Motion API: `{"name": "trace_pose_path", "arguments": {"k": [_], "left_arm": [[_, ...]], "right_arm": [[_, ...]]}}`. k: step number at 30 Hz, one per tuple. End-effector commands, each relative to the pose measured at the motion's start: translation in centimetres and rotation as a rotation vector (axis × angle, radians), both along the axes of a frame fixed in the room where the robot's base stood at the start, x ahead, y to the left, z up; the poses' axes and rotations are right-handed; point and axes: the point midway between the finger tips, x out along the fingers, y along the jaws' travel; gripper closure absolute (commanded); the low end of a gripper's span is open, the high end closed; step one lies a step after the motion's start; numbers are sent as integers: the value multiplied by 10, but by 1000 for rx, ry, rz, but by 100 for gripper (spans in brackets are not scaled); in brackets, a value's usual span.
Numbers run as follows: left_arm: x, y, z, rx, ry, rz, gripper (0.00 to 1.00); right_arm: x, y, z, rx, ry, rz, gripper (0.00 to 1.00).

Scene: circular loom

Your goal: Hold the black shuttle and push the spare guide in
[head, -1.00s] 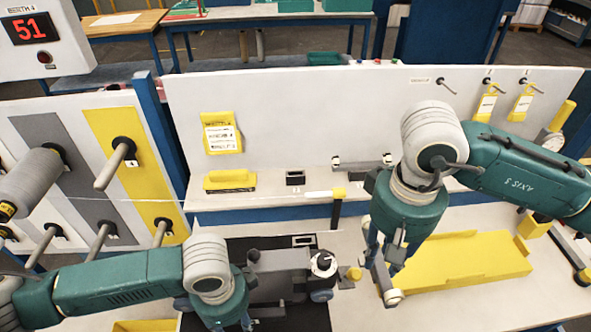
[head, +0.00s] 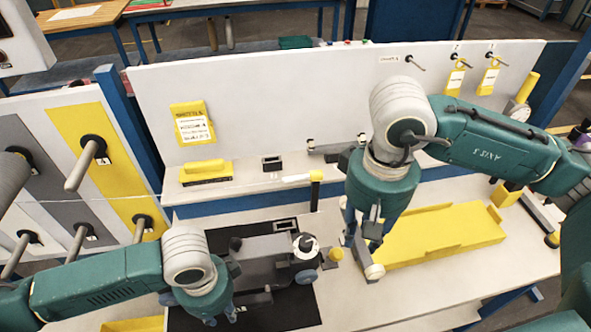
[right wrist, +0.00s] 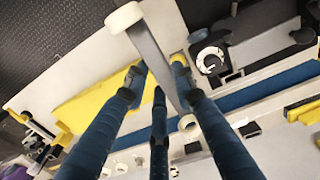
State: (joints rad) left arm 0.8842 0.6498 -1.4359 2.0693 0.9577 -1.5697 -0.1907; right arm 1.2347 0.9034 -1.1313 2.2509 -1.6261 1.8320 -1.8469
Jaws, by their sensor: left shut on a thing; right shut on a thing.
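The black shuttle (head: 268,250), a dark grey body with a pale round spool and wheels, lies on a black mat (head: 296,312). My left gripper (head: 222,308) is shut on the shuttle's left, near end; its fingertips are mostly hidden behind the wrist. The spare guide (head: 362,254), a grey bar with a white roller at each end, is held in my right gripper (head: 362,228), to the right of the shuttle and apart from it. In the right wrist view the guide (right wrist: 155,55) lies between the blue fingers, with the shuttle (right wrist: 245,45) beyond on the right.
A yellow tray (head: 440,236) lies just right of the guide. A yellow knob (head: 335,254) and a yellow-topped post (head: 316,178) stand between shuttle and guide. The back ledge holds a yellow-handled block (head: 206,173), a small black block (head: 272,163) and a grey bar with rollers (head: 330,148).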

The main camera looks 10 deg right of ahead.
Motion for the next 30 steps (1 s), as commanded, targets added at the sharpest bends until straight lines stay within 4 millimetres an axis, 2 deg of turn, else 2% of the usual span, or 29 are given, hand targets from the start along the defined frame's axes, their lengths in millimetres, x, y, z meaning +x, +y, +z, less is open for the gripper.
{"name": "trace_pose_path", "arguments": {"k": [5, 8, 11, 21, 27, 30], "left_arm": [[-2, 1, -1, 3, 5, 0, 100], [-2, 1, -1, 3, 5, 0, 100], [-2, 1, -1, 3, 5, 0, 100], [-2, 1, -1, 3, 4, -1, 100], [-1, 1, -1, 3, 4, -2, 100], [-1, 1, -1, 3, 4, -2, 100]], "right_arm": [[3, 2, 0, 2, 0, -21, 100], [12, 10, 0, 8, 2, -107, 100], [30, 24, 1, 18, 7, -273, 100], [102, 89, 2, 17, 20, -1065, 100], [129, 114, 3, 7, 5, -1410, 100], [136, 121, 4, 6, -1, -1508, 100]]}}
